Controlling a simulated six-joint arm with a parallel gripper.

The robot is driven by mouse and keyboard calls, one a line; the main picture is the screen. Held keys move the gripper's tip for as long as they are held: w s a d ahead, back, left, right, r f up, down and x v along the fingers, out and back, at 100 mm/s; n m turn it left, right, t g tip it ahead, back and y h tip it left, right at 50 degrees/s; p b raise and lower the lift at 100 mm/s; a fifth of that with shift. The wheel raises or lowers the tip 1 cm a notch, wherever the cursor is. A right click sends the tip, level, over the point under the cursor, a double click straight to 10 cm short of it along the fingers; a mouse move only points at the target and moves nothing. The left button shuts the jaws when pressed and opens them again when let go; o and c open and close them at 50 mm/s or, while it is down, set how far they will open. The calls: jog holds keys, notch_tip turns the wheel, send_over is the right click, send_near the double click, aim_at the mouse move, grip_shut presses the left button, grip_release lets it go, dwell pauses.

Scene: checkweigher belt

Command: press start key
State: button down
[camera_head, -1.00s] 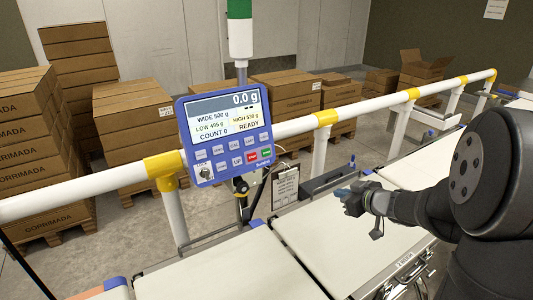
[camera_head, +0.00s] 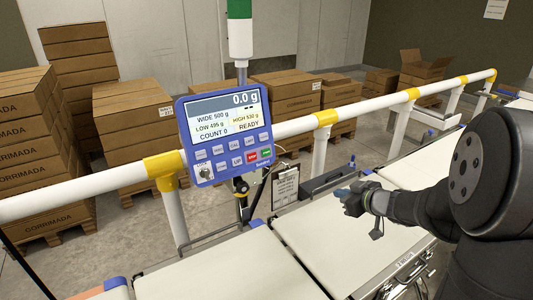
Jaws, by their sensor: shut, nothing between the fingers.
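The blue control panel (camera_head: 227,134) stands on a post at the belt's far side, its screen (camera_head: 228,115) lit with 0.0 g, COUNT 0 and READY. Two rows of keys sit below the screen. At the lower right are a red key (camera_head: 251,156) and a green key (camera_head: 266,153); their labels are too small to read surely. My gripper (camera_head: 340,192) is shut and empty, pointing left over the belt, to the right of and lower than the panel, clearly apart from it.
A white and yellow guard rail (camera_head: 296,125) runs behind the panel. A clipboard (camera_head: 285,187) hangs right of the panel post. A signal tower (camera_head: 240,35) rises above it. Pale belt sections (camera_head: 220,268) lie in front, bare. Stacked cartons (camera_head: 130,110) stand behind the rail.

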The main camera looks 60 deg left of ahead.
aim_at(266, 152)
jog(key=s+a+f+n+t+h, duration=0.3)
jog(key=s+a+n+t+h, duration=0.15)
jog(key=n, duration=0.55)
jog(key=s+a+r+n+t+y, duration=0.4)
jog(key=s+r+n+t, duration=0.3)
jog(key=r+n, duration=0.3)
notch_tip(266, 152, up, 3)
jog(key=shift+s+a+f+n, duration=0.25)
jog(key=shift+s+a, duration=0.2)
jog(key=shift+s, duration=0.35)
jog(key=shift+a+f, duration=0.4)
jog(key=shift+a, duration=1)
jog(key=shift+a+f, duration=0.4)
jog(key=shift+a, duration=1.05)
jog(key=shift+a+f, duration=0.4)
jog(key=shift+a, duration=1)
jog(key=shift+a+f, duration=0.1)
jog(key=shift+a, duration=0.3)
